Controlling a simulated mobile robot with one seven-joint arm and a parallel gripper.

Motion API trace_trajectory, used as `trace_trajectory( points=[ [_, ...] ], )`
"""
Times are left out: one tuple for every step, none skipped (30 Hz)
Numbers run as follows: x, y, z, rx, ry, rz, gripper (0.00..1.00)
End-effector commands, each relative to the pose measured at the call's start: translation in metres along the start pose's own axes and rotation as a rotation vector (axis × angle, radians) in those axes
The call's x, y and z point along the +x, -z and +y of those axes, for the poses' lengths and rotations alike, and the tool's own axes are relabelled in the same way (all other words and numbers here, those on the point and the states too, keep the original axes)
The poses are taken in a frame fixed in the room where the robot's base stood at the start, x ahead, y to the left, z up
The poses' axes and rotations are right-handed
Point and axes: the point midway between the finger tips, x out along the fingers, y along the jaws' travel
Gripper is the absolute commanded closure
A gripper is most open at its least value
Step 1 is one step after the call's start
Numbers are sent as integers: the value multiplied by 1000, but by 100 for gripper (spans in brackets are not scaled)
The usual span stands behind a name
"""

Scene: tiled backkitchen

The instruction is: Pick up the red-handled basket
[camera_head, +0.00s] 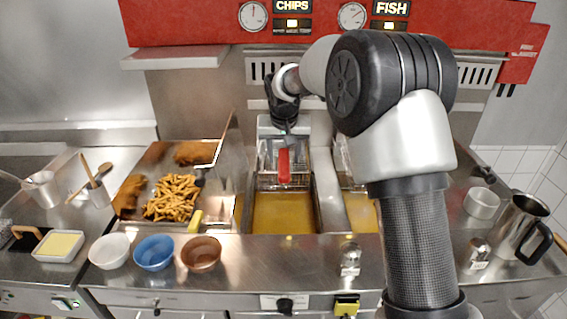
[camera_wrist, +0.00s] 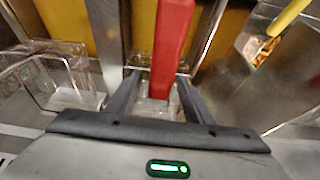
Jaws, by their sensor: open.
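The red-handled basket hangs in the middle fryer well, its wire body (camera_head: 268,152) above the oil. Its red handle (camera_head: 284,166) points toward the front of the counter. In the wrist view the red handle (camera_wrist: 172,40) runs between the two fingers of my gripper (camera_wrist: 158,80). The fingers are open, one on each side of the handle, and I see no clear grip on it. In the head view my gripper (camera_head: 284,112) is above and behind the handle. My arm hides part of the fryer to the right.
A tray of chips (camera_head: 172,197) with a yellow-handled scoop (camera_head: 195,221) is left of the fryer. White, blue (camera_head: 154,253) and brown (camera_head: 201,253) bowls stand in front. A steel jug (camera_head: 520,226) is at right. A second oil well (camera_head: 361,213) is partly behind my arm.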

Motion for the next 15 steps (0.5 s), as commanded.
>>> trace_trajectory(
  points=[
    [6, 0, 0, 0, 0, -1, 53],
    [9, 0, 0, 0, 0, 0, 53],
    [11, 0, 0, -1, 0, 1, 53],
    [12, 0, 0, -1, 0, 2, 53],
    [13, 0, 0, -1, 0, 2, 53],
    [13, 1, 0, -1, 0, 2, 53],
    [13, 1, 0, -1, 0, 2, 53],
    [13, 0, 0, -1, 0, 2, 53],
    [13, 0, 0, -1, 0, 2, 53],
    [13, 0, 0, -1, 0, 2, 53],
    [13, 0, 0, -1, 0, 2, 53],
    [13, 0, 0, -1, 0, 2, 60],
    [13, 0, 0, -1, 0, 2, 65],
    [13, 0, 0, -1, 0, 2, 70],
    [13, 0, 0, -1, 0, 2, 77]
  ],
)
